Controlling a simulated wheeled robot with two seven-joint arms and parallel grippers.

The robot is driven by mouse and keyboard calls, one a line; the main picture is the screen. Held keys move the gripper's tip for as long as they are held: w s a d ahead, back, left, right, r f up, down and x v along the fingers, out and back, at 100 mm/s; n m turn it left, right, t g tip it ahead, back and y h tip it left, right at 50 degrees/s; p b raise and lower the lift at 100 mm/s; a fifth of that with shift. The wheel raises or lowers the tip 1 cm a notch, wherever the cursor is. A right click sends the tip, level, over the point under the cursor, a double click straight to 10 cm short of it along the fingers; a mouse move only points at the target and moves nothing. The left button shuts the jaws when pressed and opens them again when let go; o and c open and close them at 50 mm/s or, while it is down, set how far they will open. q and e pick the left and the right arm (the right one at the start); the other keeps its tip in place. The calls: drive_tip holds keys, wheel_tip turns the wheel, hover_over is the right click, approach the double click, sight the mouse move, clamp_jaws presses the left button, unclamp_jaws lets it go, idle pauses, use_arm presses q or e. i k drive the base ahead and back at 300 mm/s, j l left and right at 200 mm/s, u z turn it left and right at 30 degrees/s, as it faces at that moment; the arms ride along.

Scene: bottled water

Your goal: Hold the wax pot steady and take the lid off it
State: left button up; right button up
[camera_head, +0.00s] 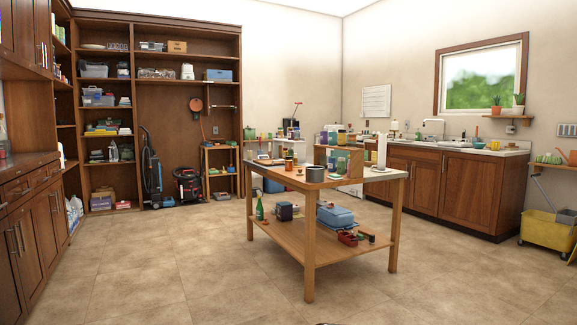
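A small grey pot (315,174), which looks like the wax pot, stands upright near the middle of the wooden worktable (350,184). It is too small to tell whether a lid sits on it. Neither of my grippers is in view, and nothing touches the pot from my side.
Jars (289,164) and a clear box with green contents (345,161) stand near the pot. A blue case (335,216) and a green bottle (259,210) are on the lower shelf. The tiled floor (180,275) before the table is clear.

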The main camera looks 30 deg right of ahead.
sight(288, 162)
drive_tip(key=i, duration=2.9)
drive_tip(key=i+z, duration=0.1)
drive_tip(key=i, duration=1.35)
drive_tip(key=i+z, duration=0.35)
drive_tip(key=i+j+z, duration=0.3)
drive_tip(key=i, duration=0.2)
drive_tip(key=i+j+z, duration=0.15)
drive_tip(key=i+z, duration=0.2)
